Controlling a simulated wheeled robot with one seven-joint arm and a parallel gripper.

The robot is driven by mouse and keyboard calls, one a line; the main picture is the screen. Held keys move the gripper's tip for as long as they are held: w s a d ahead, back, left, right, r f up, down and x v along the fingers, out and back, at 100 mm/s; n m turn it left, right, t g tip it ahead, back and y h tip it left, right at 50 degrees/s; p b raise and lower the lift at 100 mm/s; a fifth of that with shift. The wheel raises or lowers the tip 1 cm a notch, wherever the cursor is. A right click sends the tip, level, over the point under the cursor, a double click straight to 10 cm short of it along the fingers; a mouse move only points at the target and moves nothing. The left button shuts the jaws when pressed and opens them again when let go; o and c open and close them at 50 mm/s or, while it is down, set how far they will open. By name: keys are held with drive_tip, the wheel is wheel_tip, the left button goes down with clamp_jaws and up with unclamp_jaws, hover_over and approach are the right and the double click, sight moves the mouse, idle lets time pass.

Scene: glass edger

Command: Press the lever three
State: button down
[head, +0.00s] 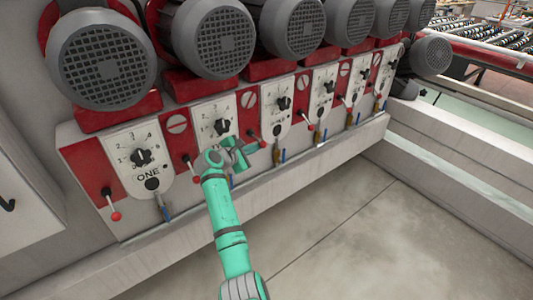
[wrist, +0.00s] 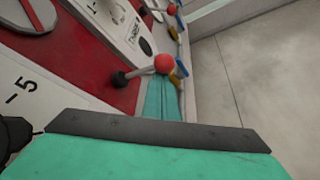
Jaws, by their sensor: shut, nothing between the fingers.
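Lever three is a dark stem with a red ball knob (head: 262,144), left of the third dial plate (head: 276,116). In the wrist view its red ball (wrist: 165,63) sticks out from the red panel, beside a plate lettered THREE (wrist: 132,31). My teal gripper (head: 240,152) is shut and empty, just left of and slightly below the knob. In the wrist view the teal fingers (wrist: 163,98) reach up to just under the ball. I cannot tell whether they touch it.
Plate ONE (head: 149,172) and its red-knobbed lever (head: 115,215) are at the left. Several grey motors (head: 103,68) stand above the panel. Blue and orange valve handles hang below the plates. A ledge (head: 270,195) runs under the panel; the floor (head: 330,230) in front is clear.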

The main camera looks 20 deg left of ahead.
drive_tip(key=shift+d+r, duration=0.15)
drive_tip(key=shift+r, duration=0.4)
idle(0.4)
